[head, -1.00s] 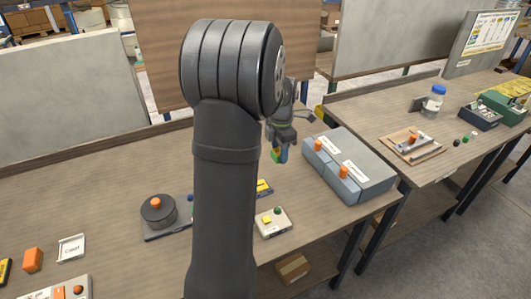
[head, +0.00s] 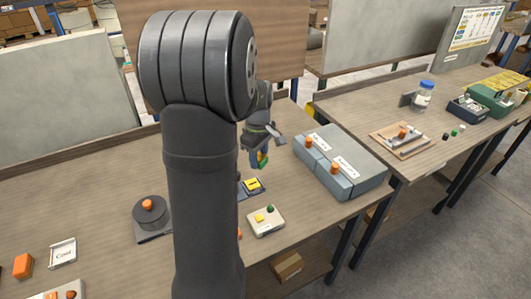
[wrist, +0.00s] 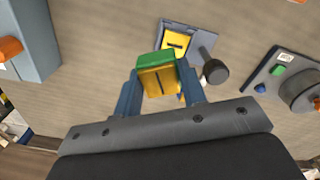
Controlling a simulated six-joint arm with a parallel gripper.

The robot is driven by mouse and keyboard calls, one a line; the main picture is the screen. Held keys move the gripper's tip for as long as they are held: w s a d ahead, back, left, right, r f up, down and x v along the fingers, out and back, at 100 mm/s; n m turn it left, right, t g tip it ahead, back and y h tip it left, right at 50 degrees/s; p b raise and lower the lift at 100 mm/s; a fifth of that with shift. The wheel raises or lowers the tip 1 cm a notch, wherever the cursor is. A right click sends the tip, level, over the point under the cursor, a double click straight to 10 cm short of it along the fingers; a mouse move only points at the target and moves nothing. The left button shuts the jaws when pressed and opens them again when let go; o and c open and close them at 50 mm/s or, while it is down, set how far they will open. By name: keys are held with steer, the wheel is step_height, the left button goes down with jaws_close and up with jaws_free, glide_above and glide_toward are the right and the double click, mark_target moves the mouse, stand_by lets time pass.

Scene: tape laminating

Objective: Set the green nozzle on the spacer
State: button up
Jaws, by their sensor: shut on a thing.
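My gripper (wrist: 158,82) is shut on the green nozzle (wrist: 155,59), a small block with a green end and a yellow body that has a dark slot mark. The nozzle also shows small in the head view (head: 262,160), under my gripper, held above the table. A yellow slotted piece (wrist: 176,42), which looks like the spacer, sits in a grey fixture (wrist: 202,42) just beyond the nozzle in the wrist view. The yellow piece also shows in the head view (head: 252,184), below and slightly left of my gripper. Nozzle and yellow piece appear apart. The fixture is partly hidden by my arm.
A dark lever knob (wrist: 215,72) stands beside the fixture. A white button box (head: 265,220) is in front of it. A large grey box with orange knobs (head: 340,160) stands to the right. A round dark device (head: 151,212) stands left of my arm.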

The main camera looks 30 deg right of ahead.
mark_target(252, 184)
steer(key=shift+a+f+m, duration=0.4)
steer(key=shift+f+m, duration=0.55)
steer(key=shift+f, duration=0.05)
steer(key=shift+a+f+m, duration=0.45)
steer(key=shift+f+m, duration=0.55)
steer(key=shift+f, duration=0.05)
steer(key=shift+a+f+m, duration=0.4)
steer(key=shift+f+m, duration=0.55)
steer(key=shift+f, duration=0.05)
steer(key=shift+f, duration=0.7)
steer(key=o, duration=1.1)
steer(key=shift+a, duration=0.1)
steer(key=r, duration=1.7)
steer(key=shift+d+r, duration=0.2)
